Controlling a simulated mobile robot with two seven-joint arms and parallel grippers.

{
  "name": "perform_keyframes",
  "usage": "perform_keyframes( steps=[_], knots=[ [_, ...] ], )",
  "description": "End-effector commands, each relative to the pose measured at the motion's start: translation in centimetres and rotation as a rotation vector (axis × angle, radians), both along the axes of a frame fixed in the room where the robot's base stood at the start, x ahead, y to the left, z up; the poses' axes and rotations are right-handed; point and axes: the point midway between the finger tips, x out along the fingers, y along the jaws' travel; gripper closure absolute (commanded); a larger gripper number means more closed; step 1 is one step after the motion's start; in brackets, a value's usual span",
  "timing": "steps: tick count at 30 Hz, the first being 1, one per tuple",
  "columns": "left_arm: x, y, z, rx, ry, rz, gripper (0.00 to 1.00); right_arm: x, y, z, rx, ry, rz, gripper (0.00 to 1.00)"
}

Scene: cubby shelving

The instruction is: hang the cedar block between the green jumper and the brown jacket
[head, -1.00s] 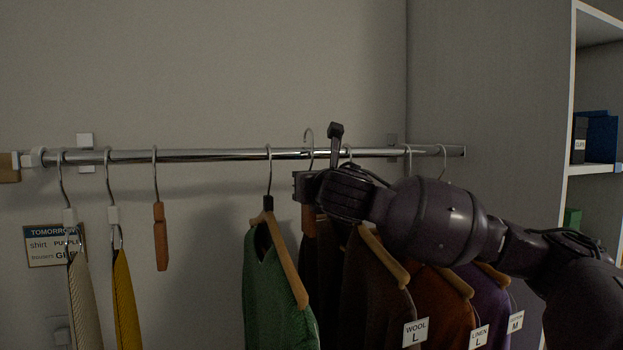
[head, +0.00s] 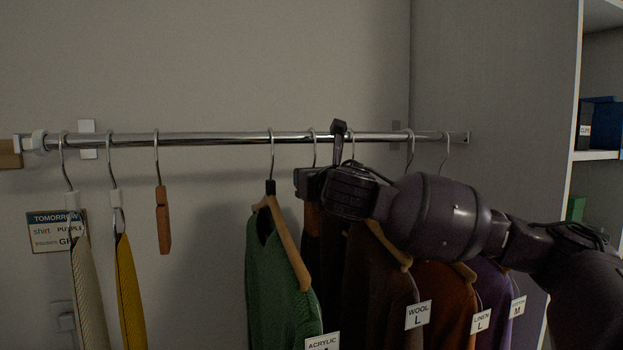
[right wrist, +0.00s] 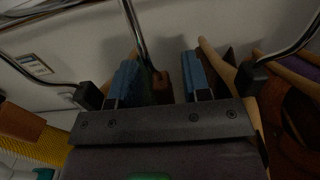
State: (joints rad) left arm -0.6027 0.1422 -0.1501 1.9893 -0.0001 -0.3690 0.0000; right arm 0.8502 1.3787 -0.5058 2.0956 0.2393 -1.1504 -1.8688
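The cedar block (head: 311,222) shows as an orange-brown strip below my right gripper, partly hidden by it. Its hook (head: 314,140) is at the rail, between the hangers of the green jumper (head: 272,275) and the brown jacket (head: 375,285). In the right wrist view, the blue fingertips of my right gripper (right wrist: 160,82) stand apart. The block (right wrist: 161,86) and its wire are between them, with gaps on both sides. The hanger necks of the jumper (right wrist: 88,96) and jacket (right wrist: 251,77) flank the fingers. My left gripper is out of view.
A similar wooden block (head: 163,220) hangs on the rail (head: 220,139) further left, beside yellow trousers (head: 128,295) and a beige pair (head: 86,300). Rust (head: 445,300) and purple (head: 493,290) garments hang at right. The rail is free between the left block and the jumper.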

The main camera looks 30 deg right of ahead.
Motion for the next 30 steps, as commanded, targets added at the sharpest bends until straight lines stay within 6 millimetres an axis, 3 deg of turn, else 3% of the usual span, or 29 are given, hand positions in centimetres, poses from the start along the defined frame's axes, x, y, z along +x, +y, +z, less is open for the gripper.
perform_keyframes(
  steps=[13, 30],
  knots=[
    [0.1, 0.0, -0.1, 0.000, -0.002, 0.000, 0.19, -1.0, 0.2, -0.1, -0.001, 0.000, -0.001, 0.54],
    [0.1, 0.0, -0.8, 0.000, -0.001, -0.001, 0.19, -9.6, 2.3, 0.0, -0.001, 0.000, -0.001, 0.54]
  ],
)
